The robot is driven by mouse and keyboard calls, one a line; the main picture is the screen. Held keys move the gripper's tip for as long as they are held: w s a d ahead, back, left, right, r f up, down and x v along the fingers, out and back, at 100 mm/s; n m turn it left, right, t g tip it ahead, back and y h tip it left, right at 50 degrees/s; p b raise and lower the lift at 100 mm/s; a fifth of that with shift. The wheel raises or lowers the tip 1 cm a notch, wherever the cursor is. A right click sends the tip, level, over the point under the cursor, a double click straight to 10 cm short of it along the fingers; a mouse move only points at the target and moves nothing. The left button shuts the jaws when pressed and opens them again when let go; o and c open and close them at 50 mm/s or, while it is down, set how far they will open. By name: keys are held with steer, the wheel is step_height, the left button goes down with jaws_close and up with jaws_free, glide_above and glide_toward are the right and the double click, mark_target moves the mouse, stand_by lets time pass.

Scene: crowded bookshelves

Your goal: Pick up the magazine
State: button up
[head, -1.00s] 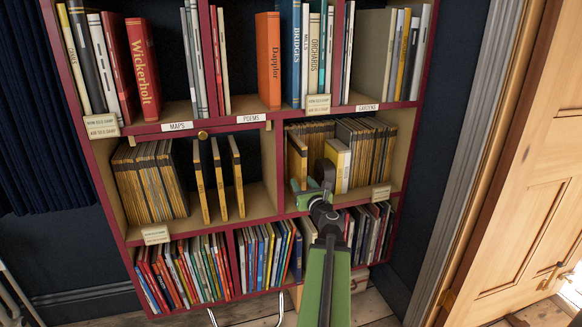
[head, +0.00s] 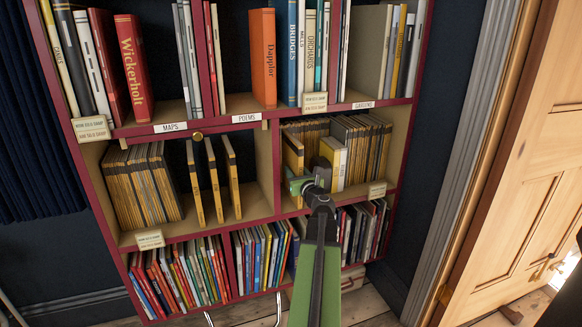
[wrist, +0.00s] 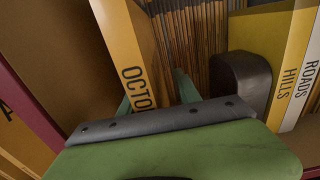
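A yellow-spined magazine (wrist: 133,55) marked "OCTO…" stands slightly tilted in the wrist view; its lower end is hidden behind my gripper. In the head view the magazine (head: 292,153) is at the left of the right middle compartment. My gripper (wrist: 155,100) has green fingers spread apart, one on each side of the spine's lower part; I cannot tell whether they touch it. In the head view my gripper (head: 303,184) is at the front of this compartment, over the magazine's lower end.
Packed magazines (head: 360,145) stand behind. A red divider (wrist: 30,112) is at left. Shelves above and below hold many books.

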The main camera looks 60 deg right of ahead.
steer(key=shift+w+a, duration=0.2)
steer(key=shift+w, duration=0.05)
jaws_close()
stand_by(0.9)
